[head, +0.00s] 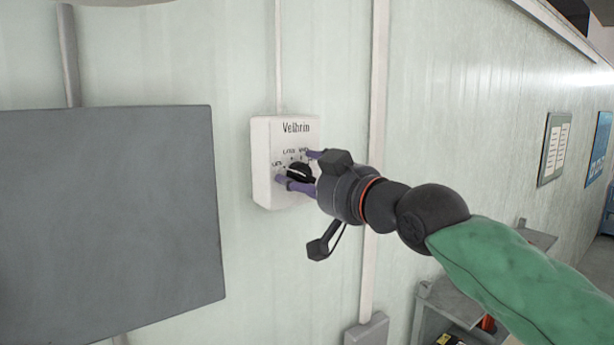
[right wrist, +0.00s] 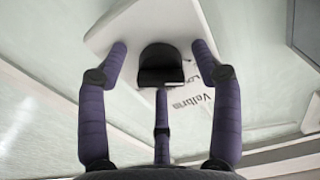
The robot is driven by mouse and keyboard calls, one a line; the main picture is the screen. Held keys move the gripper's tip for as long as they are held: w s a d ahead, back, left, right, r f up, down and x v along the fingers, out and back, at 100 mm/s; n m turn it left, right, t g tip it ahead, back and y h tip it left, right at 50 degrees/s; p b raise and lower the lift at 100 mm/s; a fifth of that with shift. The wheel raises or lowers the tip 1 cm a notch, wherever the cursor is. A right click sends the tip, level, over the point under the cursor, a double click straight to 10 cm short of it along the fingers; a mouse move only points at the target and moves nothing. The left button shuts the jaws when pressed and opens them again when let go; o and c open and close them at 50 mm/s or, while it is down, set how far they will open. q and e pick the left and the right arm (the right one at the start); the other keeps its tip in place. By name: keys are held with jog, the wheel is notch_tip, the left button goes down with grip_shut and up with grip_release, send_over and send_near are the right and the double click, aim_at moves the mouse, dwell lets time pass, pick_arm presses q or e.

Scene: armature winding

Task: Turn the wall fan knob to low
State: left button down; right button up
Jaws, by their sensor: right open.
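The white wall fan control box (head: 262,137) is mounted on the pale green wall, with "Velhrin" printed at its top and position labels around its dial. Its black knob (head: 298,172) is partly hidden by my right gripper (head: 297,170) in the head view. In the right wrist view, the knob (right wrist: 161,66) sits between the fingertips of the open gripper (right wrist: 160,62), with a gap on each side. The fingers are close to the box face (right wrist: 135,28). A light mark shows on one edge of the knob. My left gripper is not in view.
A grey panel (head: 110,210) stands to the left of the box. Vertical conduits (head: 375,100) run along the wall, one just right of the box. A small grey box (head: 367,331) and a shelf (head: 437,300) are low on the right. Posted sheets (head: 553,148) hang farther right.

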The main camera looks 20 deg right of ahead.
jog(key=shift+s, duration=0.15)
jog(key=c, duration=1.2)
jog(key=shift+o, duration=0.2)
jog(key=m+b, duration=0.2)
jog(key=m, duration=0.2)
jog(key=shift+f+b, duration=0.1)
jog(key=shift+b, duration=0.2)
jog(key=shift+m+b, duration=0.75)
jog(key=shift+m, duration=1.15)
jog(key=o, duration=1.2)
jog(key=shift+c, duration=0.2)
